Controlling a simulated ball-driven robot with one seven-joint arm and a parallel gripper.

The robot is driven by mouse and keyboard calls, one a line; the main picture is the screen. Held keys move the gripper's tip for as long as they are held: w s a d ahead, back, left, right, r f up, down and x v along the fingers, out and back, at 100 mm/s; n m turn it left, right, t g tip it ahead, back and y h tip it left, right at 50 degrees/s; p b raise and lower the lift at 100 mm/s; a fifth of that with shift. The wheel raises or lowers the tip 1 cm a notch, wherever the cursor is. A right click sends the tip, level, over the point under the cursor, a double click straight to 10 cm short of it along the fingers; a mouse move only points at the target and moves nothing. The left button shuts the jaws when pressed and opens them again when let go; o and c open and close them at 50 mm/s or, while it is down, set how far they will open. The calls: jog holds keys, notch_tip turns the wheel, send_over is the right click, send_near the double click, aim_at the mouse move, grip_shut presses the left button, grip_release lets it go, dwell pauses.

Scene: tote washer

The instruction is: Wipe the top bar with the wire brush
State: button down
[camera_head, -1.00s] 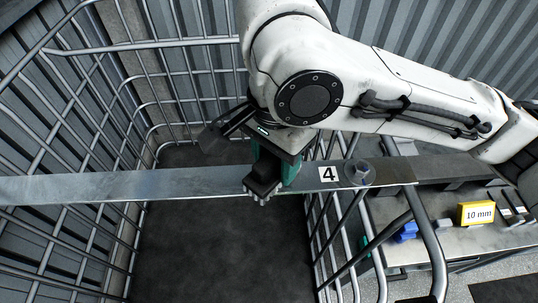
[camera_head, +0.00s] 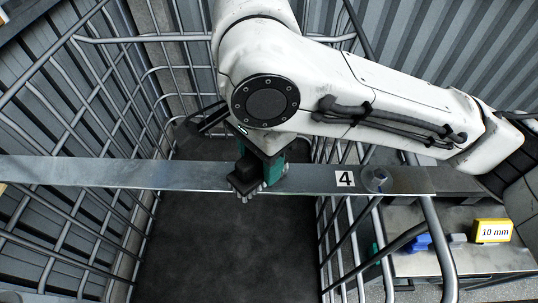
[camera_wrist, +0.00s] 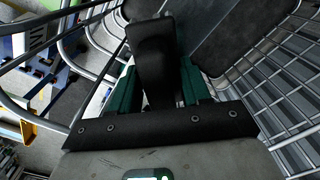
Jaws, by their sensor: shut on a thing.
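Wire cage walls (camera_head: 110,90) stand at left, back and right around a dark floor. At right, a metal shelf (camera_head: 450,262) holds a blue item (camera_head: 417,243) and a yellow "10 mm" box (camera_head: 492,231). The bar left of my gripper is clear.

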jog(key=shift+r, duration=3.5)
notch_tip(320, 180, down, 6)
jog(key=b, duration=0.5)
jog(key=shift+r+b, duration=0.15)
jog(key=shift+b, duration=0.2)
jog(key=shift+r, duration=0.1)
